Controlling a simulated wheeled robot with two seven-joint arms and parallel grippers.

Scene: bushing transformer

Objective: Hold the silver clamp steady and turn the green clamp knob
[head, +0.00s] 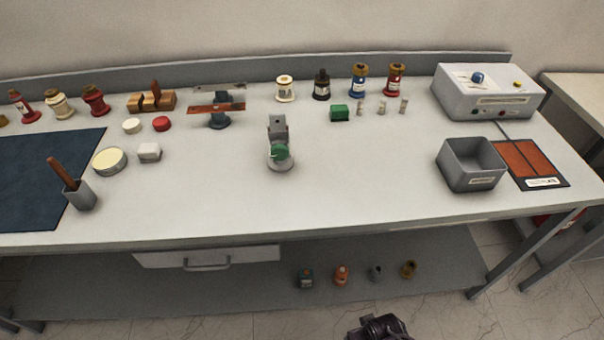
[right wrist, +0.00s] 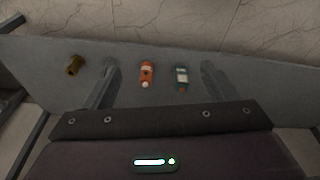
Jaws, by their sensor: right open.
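The silver clamp (head: 278,130) stands upright on the workbench near its middle, on a round pale base. Its green knob (head: 280,151) is on the front side, low on the clamp. Part of my right arm or gripper shows as a dark shape at the bottom edge of the head view, below and well apart from the clamp. In the right wrist view my right gripper (right wrist: 159,66) is open and empty, with its fingers spread over the lower shelf. The clamp is not in that view. My left gripper is in neither view.
The workbench (head: 350,195) is clear around the clamp. A grey bin (head: 471,165) and a control box (head: 488,92) stand at right. A stand with a copper bar (head: 217,108) is behind left. Small bottles, including an orange one (right wrist: 147,75), are on the lower shelf.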

